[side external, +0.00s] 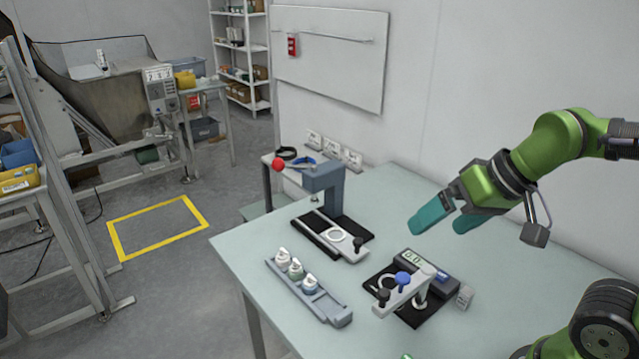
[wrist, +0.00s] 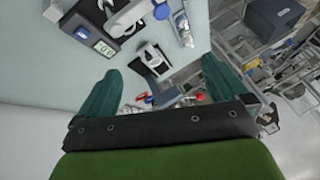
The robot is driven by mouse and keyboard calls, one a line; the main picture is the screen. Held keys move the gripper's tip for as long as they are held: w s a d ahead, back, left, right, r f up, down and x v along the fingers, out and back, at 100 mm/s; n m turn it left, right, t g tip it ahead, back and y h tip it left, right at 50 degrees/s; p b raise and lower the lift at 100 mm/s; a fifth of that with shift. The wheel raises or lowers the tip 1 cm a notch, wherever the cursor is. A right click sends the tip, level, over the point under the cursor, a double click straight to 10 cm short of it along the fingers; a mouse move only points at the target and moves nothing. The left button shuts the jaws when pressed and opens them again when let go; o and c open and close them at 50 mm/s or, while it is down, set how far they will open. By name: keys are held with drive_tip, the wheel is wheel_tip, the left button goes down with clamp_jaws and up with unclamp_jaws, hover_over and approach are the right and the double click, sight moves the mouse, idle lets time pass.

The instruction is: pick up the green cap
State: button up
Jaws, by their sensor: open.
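A grey rack (side external: 328,309) on the table holds three small white-topped caps in a row. The middle one, with a greenish body, looks like the green cap (side external: 296,270). One cap stands on each side of it, the front one with a bluish body. The rack also shows small at the top of the wrist view (wrist: 183,30), where cap colours are hard to tell. My gripper (side external: 437,226) is open and empty, with teal fingers, above the table to the right of the rack and well apart from it. Its two fingers also show spread in the wrist view (wrist: 160,76).
A press (side external: 324,185) with a red knob stands behind the rack. A fixture with a blue knob (side external: 403,278) and a digital display (side external: 412,257) stands between my gripper and the rack. A small white block (side external: 465,297) lies beside it.

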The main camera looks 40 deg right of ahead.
drive_tip(key=shift+s+d+r, duration=0.2)
drive_tip(key=shift+s+r, duration=0.15)
drive_tip(key=shift+c, duration=0.2)
drive_tip(key=shift+d+r+t, duration=0.1)
drive_tip(key=shift+r+t, duration=0.2)
drive_tip(key=shift+t, duration=0.1)
drive_tip(key=shift+c, duration=1.1)
drive_tip(key=c, duration=0.4)
